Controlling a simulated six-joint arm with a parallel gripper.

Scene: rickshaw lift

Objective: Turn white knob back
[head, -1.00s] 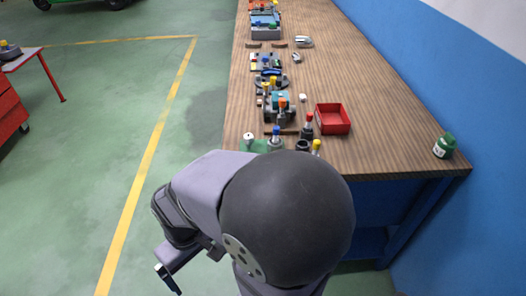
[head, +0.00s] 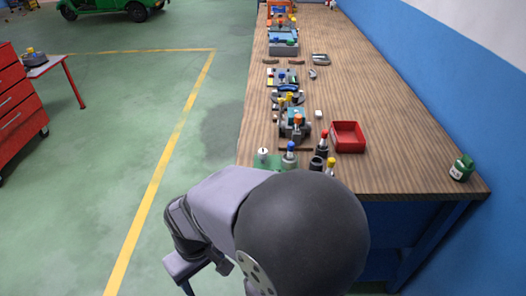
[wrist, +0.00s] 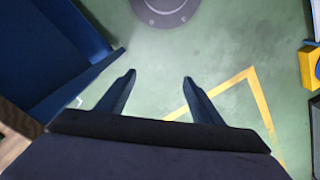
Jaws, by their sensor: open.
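A small white knob (head: 263,153) stands on a green board (head: 272,164) at the near left edge of the bench in the head view. A blue-topped knob (head: 290,149) stands just right of it. My arm covers part of the board's near side. My gripper (wrist: 158,79) is open and empty in the wrist view, its two dark fingers apart over the green floor. It is off the bench and away from the white knob. The knob does not show in the wrist view.
A green bottle (head: 462,167) is at the right edge. A blue panel (wrist: 45,50) is left of the gripper.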

